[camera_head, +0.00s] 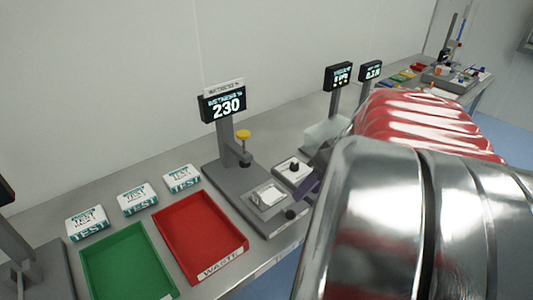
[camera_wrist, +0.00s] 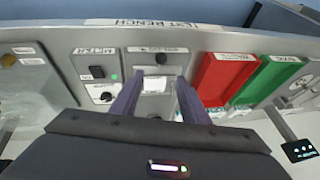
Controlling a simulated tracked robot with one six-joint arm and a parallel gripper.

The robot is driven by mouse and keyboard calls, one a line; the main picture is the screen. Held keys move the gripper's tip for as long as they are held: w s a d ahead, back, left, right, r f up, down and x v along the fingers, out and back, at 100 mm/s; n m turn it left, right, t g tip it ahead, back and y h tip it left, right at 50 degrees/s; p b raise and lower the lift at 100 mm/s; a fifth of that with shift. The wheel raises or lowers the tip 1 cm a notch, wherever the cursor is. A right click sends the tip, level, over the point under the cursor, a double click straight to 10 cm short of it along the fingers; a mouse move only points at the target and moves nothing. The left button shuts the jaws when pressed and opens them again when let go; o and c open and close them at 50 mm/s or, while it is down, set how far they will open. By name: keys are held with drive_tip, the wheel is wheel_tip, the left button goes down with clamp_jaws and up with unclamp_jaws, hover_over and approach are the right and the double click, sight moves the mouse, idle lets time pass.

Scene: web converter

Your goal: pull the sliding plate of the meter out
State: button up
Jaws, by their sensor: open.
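The wetness meter (camera_head: 225,180) stands on the bench, with a lit display (camera_head: 228,106) reading 230 and a yellow-topped post. Its sliding plate (camera_head: 268,196) carries a white sample at the front of the base, with a dark knob (camera_head: 290,213) at its front edge. In the wrist view the plate (camera_wrist: 155,85) shows between my fingers, and the knob (camera_wrist: 160,58) is near the fingertips. My gripper (camera_wrist: 157,82) is open, with one purple finger on each side of the plate. In the head view my arm hides most of the gripper; contact cannot be told.
A red waste tray (camera_head: 193,226) and a green tray (camera_head: 123,254) lie left of the meter, with several test packs (camera_head: 138,200) behind them. A control box (camera_head: 292,167) with a black knob stands close on the right. More display stands (camera_head: 339,78) are farther right.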

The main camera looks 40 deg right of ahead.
drive_tip(key=shift+v, duration=1.5)
